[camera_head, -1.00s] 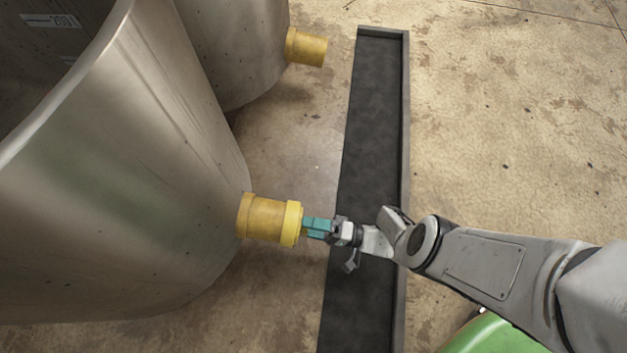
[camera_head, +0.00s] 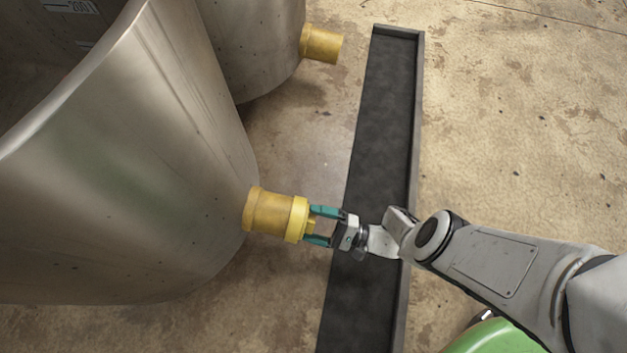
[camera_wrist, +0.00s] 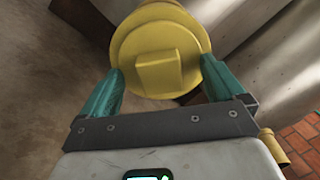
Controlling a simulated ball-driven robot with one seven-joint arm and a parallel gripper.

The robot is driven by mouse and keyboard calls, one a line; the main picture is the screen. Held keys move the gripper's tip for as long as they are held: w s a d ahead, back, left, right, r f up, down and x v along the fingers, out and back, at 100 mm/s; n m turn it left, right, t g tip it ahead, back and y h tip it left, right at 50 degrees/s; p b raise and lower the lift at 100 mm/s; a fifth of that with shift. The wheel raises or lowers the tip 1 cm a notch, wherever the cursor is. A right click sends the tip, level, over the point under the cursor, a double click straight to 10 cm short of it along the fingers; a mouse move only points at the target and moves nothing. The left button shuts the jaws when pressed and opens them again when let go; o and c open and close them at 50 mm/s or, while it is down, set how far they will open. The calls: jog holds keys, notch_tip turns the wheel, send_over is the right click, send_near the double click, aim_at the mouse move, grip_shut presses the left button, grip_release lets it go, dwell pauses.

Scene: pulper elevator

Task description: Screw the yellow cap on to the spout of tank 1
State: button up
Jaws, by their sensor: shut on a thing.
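The yellow cap (camera_head: 297,219) sits on the outer end of the yellow-brown spout (camera_head: 268,211) of the near steel tank (camera_head: 150,170). I see no tank number. Cap and spout look in line; how far the cap is threaded cannot be told. My gripper (camera_head: 318,226) has teal fingers, one above and one below the cap's outer side in the head view. In the wrist view my gripper (camera_wrist: 160,82) is shut on the yellow cap (camera_wrist: 185,45), with a finger at each side of its rim and the raised square tab between them.
A second steel tank (camera_head: 255,50) with its own yellow-brown spout (camera_head: 322,44) stands behind. A long dark floor channel (camera_head: 385,110) with a raised edge runs beneath my wrist. Open concrete floor (camera_head: 520,130) lies to the right.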

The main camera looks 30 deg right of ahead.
jog(key=m, duration=0.1)
jog(key=w+m, duration=0.1)
jog(key=m, duration=0.3)
jog(key=shift+w+a+r, duration=0.15)
jog(key=shift+w+a, duration=0.05)
jog(key=shift+w, duration=0.05)
jog(key=m, duration=0.6)
jog(key=o, duration=0.8)
jog(key=shift+d, duration=0.1)
jog(key=shift+s+a+v, duration=0.15)
jog(key=shift+v, duration=0.85)
jog(key=shift+s+a+v, duration=0.1)
jog(key=shift+a+v, duration=0.05)
jog(key=shift+v, duration=0.9)
